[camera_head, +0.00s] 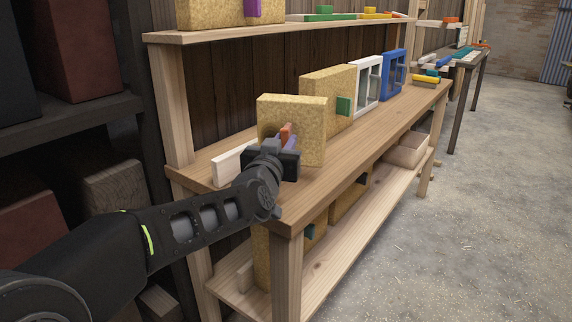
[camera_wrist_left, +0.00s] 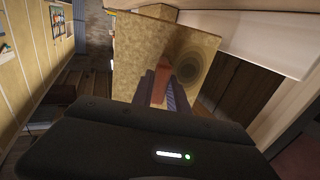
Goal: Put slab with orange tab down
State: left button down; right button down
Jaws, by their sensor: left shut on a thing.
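The slab with the orange tab (camera_head: 309,120) is a speckled tan block standing upright over the near end of the wooden workbench (camera_head: 225,150). Its orange tab (camera_head: 286,133) sticks out toward my arm. My left gripper (camera_head: 287,143) is shut on this tab. In the left wrist view the slab (camera_wrist_left: 135,50) stands ahead of the fingers, with the orange tab (camera_wrist_left: 161,80) between them. The slab's lower edge is close to the bench top; I cannot tell whether it touches. My right gripper is not in view.
A tan slab with a green tab (camera_head: 327,90), a white frame (camera_head: 366,80) and a blue frame (camera_head: 393,75) stand farther along the bench. A shelf (camera_head: 300,30) runs above. The floor at right is clear.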

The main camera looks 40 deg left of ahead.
pick_arm(q)
jog(key=shift+f+b, duration=0.8)
jog(key=shift+f, duration=1.65)
jog(key=shift+f, duration=0.1)
jog(key=c, duration=1.3)
grip_release()
jog(key=v, duration=1.2)
